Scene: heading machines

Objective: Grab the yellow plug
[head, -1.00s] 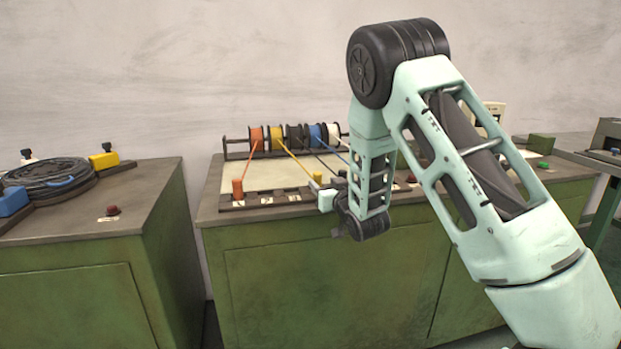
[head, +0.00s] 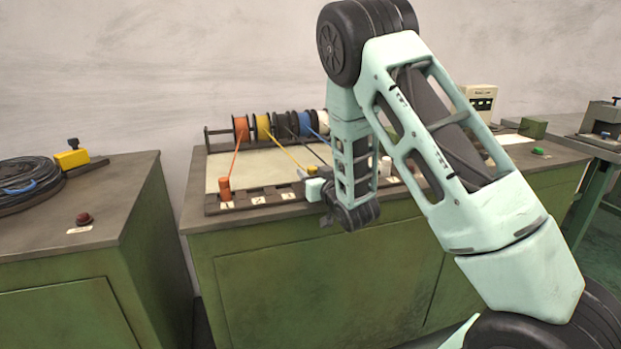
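The yellow plug (head: 311,170) is a small yellow piece at the end of the yellow wire, at the numbered strip (head: 262,200) on the middle machine. Its lower part is hidden behind my gripper. My gripper (head: 312,187) is at the front edge of the strip, in front of and just below the plug in the picture. Its fingers are small and partly hidden, so I cannot tell whether they are open or touch the plug.
An orange plug (head: 225,189) stands upright at the strip's left end, and a white plug (head: 386,166) stands to the right of my wrist. Coloured spools (head: 263,127) line the back. A left cabinet (head: 70,290) stands across a narrow gap.

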